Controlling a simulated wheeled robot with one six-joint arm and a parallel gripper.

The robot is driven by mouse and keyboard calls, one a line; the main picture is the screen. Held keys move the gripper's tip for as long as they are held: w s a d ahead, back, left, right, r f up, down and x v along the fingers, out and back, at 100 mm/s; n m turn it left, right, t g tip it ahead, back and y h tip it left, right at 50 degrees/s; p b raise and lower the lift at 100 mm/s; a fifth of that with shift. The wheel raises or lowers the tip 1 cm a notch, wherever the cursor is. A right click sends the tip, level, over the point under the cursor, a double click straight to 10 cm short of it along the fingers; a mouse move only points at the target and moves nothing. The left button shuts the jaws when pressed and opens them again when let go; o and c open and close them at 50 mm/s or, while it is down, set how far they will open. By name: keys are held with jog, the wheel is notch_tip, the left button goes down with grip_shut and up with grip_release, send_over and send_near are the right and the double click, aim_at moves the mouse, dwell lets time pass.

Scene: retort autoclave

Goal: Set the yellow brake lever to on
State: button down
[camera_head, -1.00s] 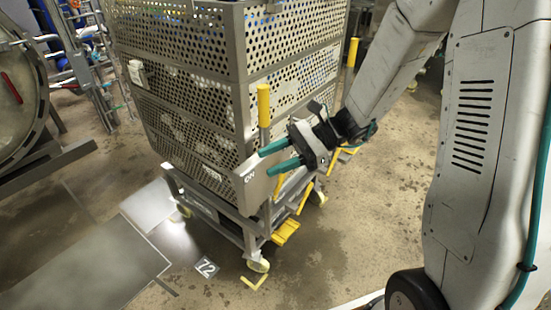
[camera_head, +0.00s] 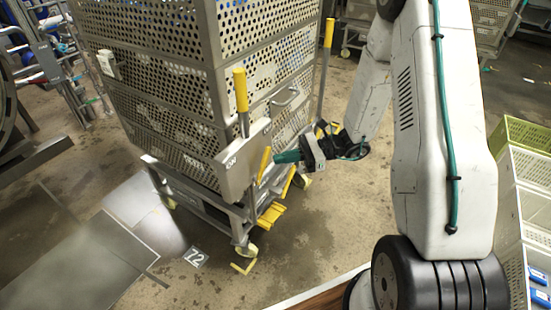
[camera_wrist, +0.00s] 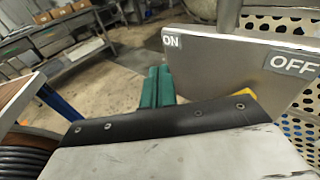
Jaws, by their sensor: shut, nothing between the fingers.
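A plate (camera_head: 241,160) on the cage trolley carries an ON label at its left end; the wrist view shows the plate (camera_wrist: 232,62) with ON at left and OFF at right. A short yellow bar (camera_head: 264,163), seemingly the brake lever, stands tilted in front of the plate, right of ON. Only a yellow bit (camera_wrist: 243,93) of it shows under the plate's edge in the wrist view. My gripper (camera_head: 277,158) is shut and empty, its teal tips close to the bar's right side; I cannot tell whether they touch. The teal fingers (camera_wrist: 157,88) also show together in the wrist view.
Upright yellow handles (camera_head: 240,90) stand at the trolley's corners, another (camera_head: 329,34) farther right. A yellow pedal (camera_head: 271,214) sits low on the trolley. Crates (camera_head: 522,165) stand at the right. The floor (camera_head: 310,225) in front is clear.

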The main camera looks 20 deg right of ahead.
aim_at(263, 165)
jog(key=w+d+f+n+t+h, duration=0.1)
jog(key=w+d+f+n+t, duration=0.1)
jog(key=w+d+f+t, duration=0.45)
jog(key=w+d+f+n+t+h, duration=0.1)
jog(key=d+f+n+t, duration=0.1)
jog(key=d+f+t, duration=0.5)
jog(key=w+a+r+g, duration=0.1)
jog(key=w+a+g, duration=0.2)
jog(key=a, duration=0.8)
jog(key=shift+w+r+n, duration=0.35)
jog(key=shift+w+n, duration=0.05)
jog(key=shift+w, duration=0.15)
jog(key=shift+d+r+g, duration=0.15)
jog(key=shift+g, duration=0.2)
